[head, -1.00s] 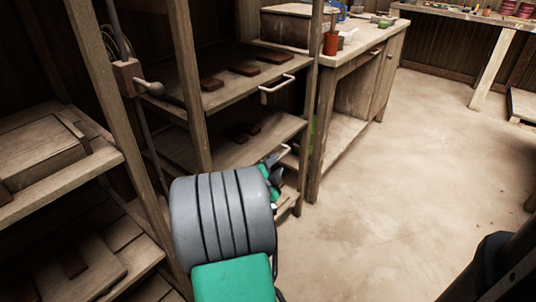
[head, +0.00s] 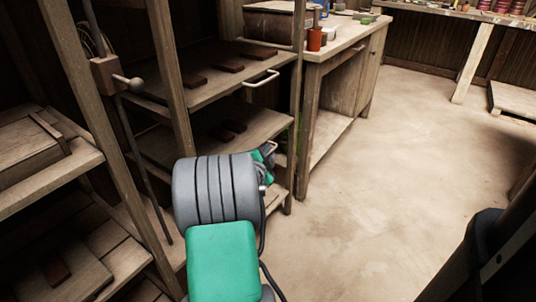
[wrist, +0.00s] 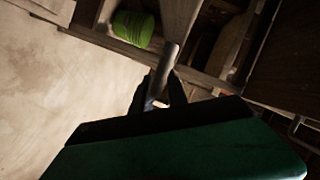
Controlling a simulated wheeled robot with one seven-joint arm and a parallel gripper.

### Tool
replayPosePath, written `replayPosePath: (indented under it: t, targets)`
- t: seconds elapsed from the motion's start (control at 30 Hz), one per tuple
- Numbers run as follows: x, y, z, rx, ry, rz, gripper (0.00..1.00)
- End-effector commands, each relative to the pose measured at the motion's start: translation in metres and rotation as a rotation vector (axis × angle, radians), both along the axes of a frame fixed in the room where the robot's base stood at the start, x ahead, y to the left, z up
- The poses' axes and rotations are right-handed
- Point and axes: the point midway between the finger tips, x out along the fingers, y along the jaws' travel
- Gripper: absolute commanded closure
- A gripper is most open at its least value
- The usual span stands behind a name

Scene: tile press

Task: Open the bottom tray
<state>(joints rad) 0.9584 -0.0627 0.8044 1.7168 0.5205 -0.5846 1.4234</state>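The rack on the left holds wooden trays. The upper tray (head: 205,92) has a pale bar handle (head: 262,79). The lower tray (head: 255,128) below it looks pushed in. A further handle (head: 270,148) shows low down, partly hidden by my arm and gripper. My gripper (wrist: 160,82) is at this handle. In the wrist view the grey handle bar (wrist: 168,57) runs between its two dark fingers, which lie close on both sides. I cannot tell whether they press on it. In the head view my wrist hides most of the bottom tray.
A workbench (head: 342,47) with cups stands right of the rack, its leg close to my gripper. The wrist view shows a green round object (wrist: 133,28) behind the handle. Open floor (head: 385,185) lies to the right. A rack post (head: 171,75) stands left of my wrist.

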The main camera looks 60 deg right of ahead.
Motion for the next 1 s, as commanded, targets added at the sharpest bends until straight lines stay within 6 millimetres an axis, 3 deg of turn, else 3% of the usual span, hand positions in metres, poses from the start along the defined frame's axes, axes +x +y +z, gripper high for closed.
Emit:
replayPosePath:
  t: [0.2, 1.0]
  targets:
    - [0.0, 0.0002, -0.0001, 0.0, 0.0, 0.0, 1.0]
    - [-0.0001, 0.0003, -0.0002, 0.0, 0.0, 0.0, 1.0]
